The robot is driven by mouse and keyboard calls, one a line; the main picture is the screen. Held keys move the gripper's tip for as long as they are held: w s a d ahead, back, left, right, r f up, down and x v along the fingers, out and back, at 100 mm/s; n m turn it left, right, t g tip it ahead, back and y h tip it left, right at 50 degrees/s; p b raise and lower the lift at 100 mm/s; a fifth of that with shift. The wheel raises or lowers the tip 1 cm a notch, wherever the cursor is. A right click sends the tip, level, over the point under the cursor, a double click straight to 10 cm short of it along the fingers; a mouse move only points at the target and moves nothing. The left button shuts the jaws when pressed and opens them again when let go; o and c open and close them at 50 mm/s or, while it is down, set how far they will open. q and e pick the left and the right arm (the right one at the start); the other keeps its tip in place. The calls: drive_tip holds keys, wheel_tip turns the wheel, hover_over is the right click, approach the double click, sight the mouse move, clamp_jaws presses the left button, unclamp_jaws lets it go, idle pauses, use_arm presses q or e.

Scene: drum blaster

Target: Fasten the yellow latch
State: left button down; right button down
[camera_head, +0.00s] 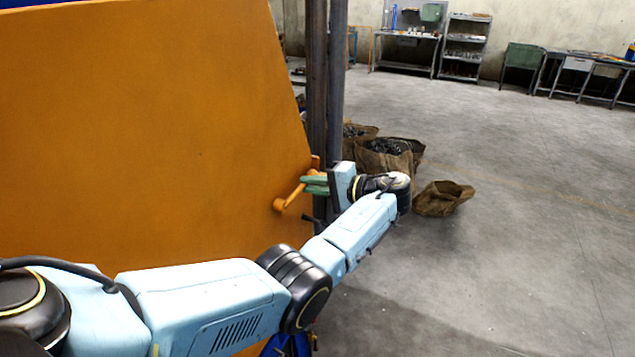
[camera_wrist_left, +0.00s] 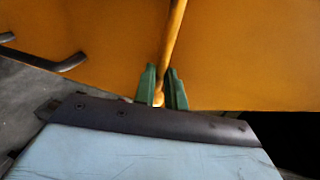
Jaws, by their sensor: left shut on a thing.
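The yellow latch (camera_head: 290,196) is a thin orange-yellow bar at the right edge of a large orange panel (camera_head: 150,120). In the head view it slants down to the left to a rounded end. My left gripper (camera_head: 306,185), with green fingers, reaches it from the right and is shut on it. In the left wrist view the latch bar (camera_wrist_left: 172,45) runs up from between the green fingers (camera_wrist_left: 160,88). The fingers hide part of the bar. My right gripper is in neither view.
Dark vertical posts (camera_head: 327,80) stand beside the panel's right edge, close to my left gripper. A dark bent handle (camera_wrist_left: 60,62) shows at left in the wrist view. Brown sacks (camera_head: 388,155) lie on the floor behind. Open floor (camera_head: 530,220) spreads to the right.

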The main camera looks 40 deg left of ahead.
use_arm(q)
drive_tip(key=shift+f, duration=0.1)
drive_tip(key=c, duration=1.5)
unclamp_jaws()
drive_tip(key=shift+o, duration=0.2)
drive_tip(key=b+v, duration=0.4)
drive_tip(key=v, duration=0.9)
drive_tip(key=shift+d+b, duration=0.2)
drive_tip(key=shift+b, duration=0.1)
